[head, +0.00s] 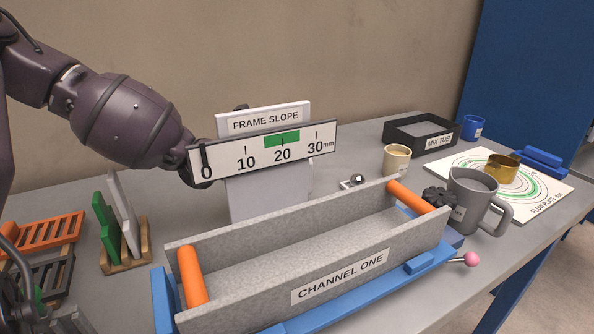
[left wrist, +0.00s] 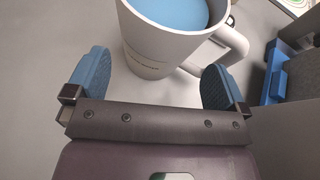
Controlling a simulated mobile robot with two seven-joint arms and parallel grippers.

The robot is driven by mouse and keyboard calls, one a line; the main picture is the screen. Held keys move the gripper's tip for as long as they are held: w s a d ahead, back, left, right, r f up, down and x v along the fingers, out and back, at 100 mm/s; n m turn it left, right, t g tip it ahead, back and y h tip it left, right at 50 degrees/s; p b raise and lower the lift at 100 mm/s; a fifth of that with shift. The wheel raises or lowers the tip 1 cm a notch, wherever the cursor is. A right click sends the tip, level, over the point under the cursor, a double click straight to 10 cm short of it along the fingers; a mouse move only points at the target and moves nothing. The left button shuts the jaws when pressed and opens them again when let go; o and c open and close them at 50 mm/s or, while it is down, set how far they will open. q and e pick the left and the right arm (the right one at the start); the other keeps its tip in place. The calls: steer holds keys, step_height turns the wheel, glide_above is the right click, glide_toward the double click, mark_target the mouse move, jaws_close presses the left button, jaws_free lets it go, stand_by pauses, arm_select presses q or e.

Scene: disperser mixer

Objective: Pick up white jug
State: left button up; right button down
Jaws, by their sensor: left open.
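The white jug (left wrist: 165,45) stands on the grey surface in the left wrist view. It is filled with something blue (left wrist: 170,10), and its handle (left wrist: 228,45) points right. My left gripper (left wrist: 157,80) is open, with one blue-padded finger to the left of the jug's body and the other at the right, near the handle. The jug's near wall lies between and just beyond the fingers; I cannot tell whether they touch it. In the head view my left arm (head: 125,120) reaches behind the scale sign, and I cannot make out the jug there. My right gripper is not in view.
The FRAME SLOPE board (head: 270,195) and its scale (head: 262,150) stand before my left arm. The CHANNEL ONE trough (head: 330,240) fills the front. A grey mug (head: 470,200), cream cup (head: 397,160) and MIX TUB tray (head: 420,132) are right. Racks (head: 125,255) stand left.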

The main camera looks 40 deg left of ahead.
arm_select(q)
steer(key=shift+w+f, duration=0.25)
steer(key=shift+f, duration=0.05)
steer(key=shift+f+b+x, duration=0.25)
steer(key=shift+b+x, duration=0.65)
steer(key=shift+x, duration=0.3)
steer(key=shift+b+x, duration=0.7)
steer(key=shift+x, duration=0.4)
steer(key=shift+w+r, duration=0.1)
steer(key=shift+r, duration=0.35)
steer(key=shift+c, duration=0.3)
steer(key=c, duration=0.7)
steer(key=shift+o, duration=0.2)
step_height(320, 180, up, 20)
steer(key=p, duration=0.4)
steer(key=shift+p, duration=0.35)
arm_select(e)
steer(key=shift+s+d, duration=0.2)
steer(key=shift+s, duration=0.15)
